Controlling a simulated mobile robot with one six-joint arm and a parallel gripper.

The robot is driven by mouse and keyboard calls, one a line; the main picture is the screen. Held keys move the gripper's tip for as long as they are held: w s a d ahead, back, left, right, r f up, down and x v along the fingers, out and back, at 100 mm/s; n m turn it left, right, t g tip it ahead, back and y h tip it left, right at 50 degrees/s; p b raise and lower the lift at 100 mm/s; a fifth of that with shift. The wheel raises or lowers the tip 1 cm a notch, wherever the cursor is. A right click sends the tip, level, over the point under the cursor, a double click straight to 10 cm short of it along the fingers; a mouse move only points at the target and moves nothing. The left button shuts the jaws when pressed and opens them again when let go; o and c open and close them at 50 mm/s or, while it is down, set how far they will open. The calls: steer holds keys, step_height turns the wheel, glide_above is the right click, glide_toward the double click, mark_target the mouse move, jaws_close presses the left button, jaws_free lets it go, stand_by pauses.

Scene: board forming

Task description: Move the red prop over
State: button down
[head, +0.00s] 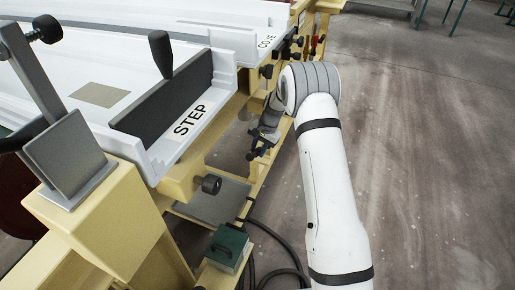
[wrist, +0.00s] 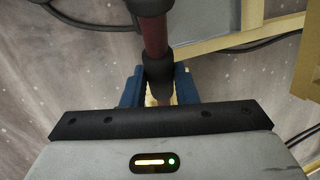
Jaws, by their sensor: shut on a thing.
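The red prop (wrist: 154,38) is a dark red rod with black collars. In the wrist view it runs from the top edge down between the blue fingers of my gripper (wrist: 159,84). The fingers are shut on it at its lower black collar. In the head view my gripper (head: 259,145) is beside the cream frame under the STEP mould, partly hidden by my own arm. I cannot make out the held prop clearly there.
The white STEP mould (head: 160,158) with a black bar lies on the cream frame (head: 128,220). The COVE mould (head: 235,42) is behind it. A green box (head: 228,248) and dark hoses are low beside the frame. The floor (head: 440,170) at right is clear.

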steer(key=shift+w+a+r, duration=0.15)
steer(key=shift+w+r, duration=0.05)
steer(key=shift+w, duration=0.05)
steer(key=c, duration=1.5)
jaws_free()
steer(key=o, duration=0.4)
steer(key=shift+s+f, duration=0.1)
steer(key=shift+f, duration=0.1)
steer(key=shift+c, duration=0.2)
steer(key=p+v, duration=0.2)
steer(key=v, duration=0.6)
steer(key=shift+c, duration=0.3)
